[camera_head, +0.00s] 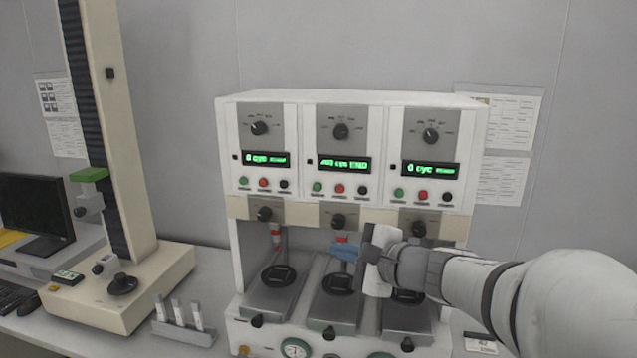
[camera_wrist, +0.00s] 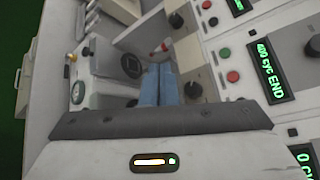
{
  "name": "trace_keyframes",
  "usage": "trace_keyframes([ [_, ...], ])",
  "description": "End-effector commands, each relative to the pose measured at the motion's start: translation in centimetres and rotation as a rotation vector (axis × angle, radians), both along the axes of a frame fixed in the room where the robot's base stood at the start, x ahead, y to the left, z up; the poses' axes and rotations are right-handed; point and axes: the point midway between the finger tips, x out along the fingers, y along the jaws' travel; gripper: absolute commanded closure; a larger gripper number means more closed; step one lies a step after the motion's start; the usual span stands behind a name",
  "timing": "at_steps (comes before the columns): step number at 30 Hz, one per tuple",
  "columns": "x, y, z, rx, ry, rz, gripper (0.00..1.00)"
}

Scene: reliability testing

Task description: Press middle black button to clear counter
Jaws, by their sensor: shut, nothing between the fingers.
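The white test machine (camera_head: 400,101) has three panels, each with a green display and a row of green, red and black buttons. The middle panel's display (camera_head: 343,164) shows lit text ending in "END"; in the wrist view this display (camera_wrist: 269,72) reads about "400 cyc END". The middle panel's black button (camera_head: 362,190) is at the right end of its row, right of the red button (camera_head: 339,189). My gripper (camera_head: 335,251) is shut and empty, its blue fingers together below the middle panel, in front of the lower bay and apart from the buttons. The fingers also show in the wrist view (camera_wrist: 159,72).
Dark knobs (camera_head: 338,221) stick out along the ledge below the panels. Clamp stations (camera_head: 337,310) fill the lower bay. A tall cream column tester (camera_head: 150,290), a rack of white tubes (camera_head: 180,332) and a monitor (camera_head: 38,205) stand at left. The space before the panels is clear.

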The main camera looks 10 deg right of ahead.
Motion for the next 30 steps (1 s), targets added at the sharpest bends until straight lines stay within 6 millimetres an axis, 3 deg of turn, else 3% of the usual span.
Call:
trace_keyframes([
  [1,1.1,-1.1,1.7,0.067,-0.010,-0.056,1.00],
  [3,2.1,-2.3,3.0,0.144,-0.026,-0.117,1.00],
  [8,3.4,-4.1,4.6,0.240,-0.045,-0.194,1.00],
  [22,3.8,-4.4,4.8,0.254,-0.050,-0.206,1.00],
  [30,6.7,-5.4,4.8,0.255,-0.047,-0.206,1.00],
])
